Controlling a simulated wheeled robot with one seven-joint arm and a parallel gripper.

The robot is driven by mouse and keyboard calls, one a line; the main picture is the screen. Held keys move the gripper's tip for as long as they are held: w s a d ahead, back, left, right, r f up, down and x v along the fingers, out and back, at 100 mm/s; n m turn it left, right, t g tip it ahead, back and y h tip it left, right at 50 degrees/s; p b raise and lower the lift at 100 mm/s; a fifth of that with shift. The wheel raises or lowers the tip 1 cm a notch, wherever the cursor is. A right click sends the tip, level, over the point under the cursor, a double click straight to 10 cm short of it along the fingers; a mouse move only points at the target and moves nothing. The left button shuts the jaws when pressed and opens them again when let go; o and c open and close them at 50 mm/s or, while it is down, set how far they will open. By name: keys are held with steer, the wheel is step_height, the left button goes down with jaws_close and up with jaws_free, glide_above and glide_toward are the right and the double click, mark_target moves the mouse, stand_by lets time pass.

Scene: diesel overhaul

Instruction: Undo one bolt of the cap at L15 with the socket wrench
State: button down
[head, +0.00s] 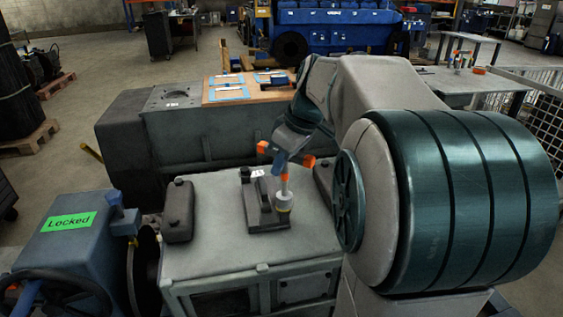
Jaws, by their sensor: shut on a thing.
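The cap (262,214) is a dark grey block on the pale top of a grey engine housing, with a small white label whose text is too small to read. A dark bolt-like knob (245,174) stands at its back left. My gripper (283,167) is above the cap's right side, shut on the socket wrench (284,191). The wrench points down, with orange, whitish and dull yellow parts showing. Its lower end (283,206) overlaps the cap's right edge in the picture. I cannot tell whether it sits on a bolt; that spot is hidden.
Similar dark blocks stand left (179,212) and right (323,175) of the cap. Behind is a wooden board (250,94) with papers. A blue unit with a green "Locked" sign (69,222) is at lower left. My arm fills the right side.

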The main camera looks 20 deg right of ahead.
steer(key=n+g+y, duration=0.1)
steer(key=n, duration=0.3)
steer(key=shift+s+d, duration=0.1)
steer(key=n+g, duration=0.1)
steer(key=n, duration=0.1)
steer(key=n+p, duration=0.1)
steer(key=n, duration=0.1)
steer(key=shift+r+n+g+y, duration=0.1)
steer(key=shift+n+g+y, duration=0.2)
steer(key=shift+g+y, duration=0.1)
steer(key=n+g, duration=0.1)
steer(key=n, duration=0.1)
steer(key=n+p, duration=0.1)
steer(key=n, duration=0.2)
steer(key=shift+s+r+g, duration=0.1)
steer(key=shift+s+g, duration=0.05)
steer(key=shift+g, duration=0.25)
steer(key=n+p, duration=0.1)
steer(key=n, duration=0.1)
steer(key=shift+n+g+h, duration=0.3)
steer(key=shift+g, duration=0.1)
steer(key=shift+s+a+n+g, duration=0.1)
steer(key=shift+a+n+g, duration=0.25)
steer(key=shift+n, duration=0.55)
steer(key=shift+d+p, duration=0.1)
steer(key=shift+p, duration=0.2)
